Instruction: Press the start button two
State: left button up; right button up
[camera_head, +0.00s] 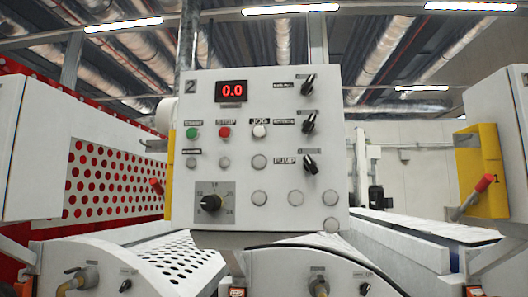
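A white control panel (240,190) marked "2" stands upright in the middle of the head view. Its green button (192,132) is at the upper left, under a small label that is hard to read but looks like "START". A red button (224,132) sits just to its right, and a white button (259,131) labelled "JOG" is further right. The red digital display (232,91) above them reads 0.0. Nothing covers the buttons. Neither of my grippers can be made out in this view.
The panel also carries a large dial (211,202), black rotary switches (309,123) and several pale buttons. White machine housings with knobs lie below. The space before the panel looks clear.

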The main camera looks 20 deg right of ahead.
aim_at(190, 133)
jog(key=z, duration=1.75)
jog(key=k, duration=0.95)
jog(key=u, duration=1.6)
jog(key=i, duration=0.5)
jog(key=z, duration=0.05)
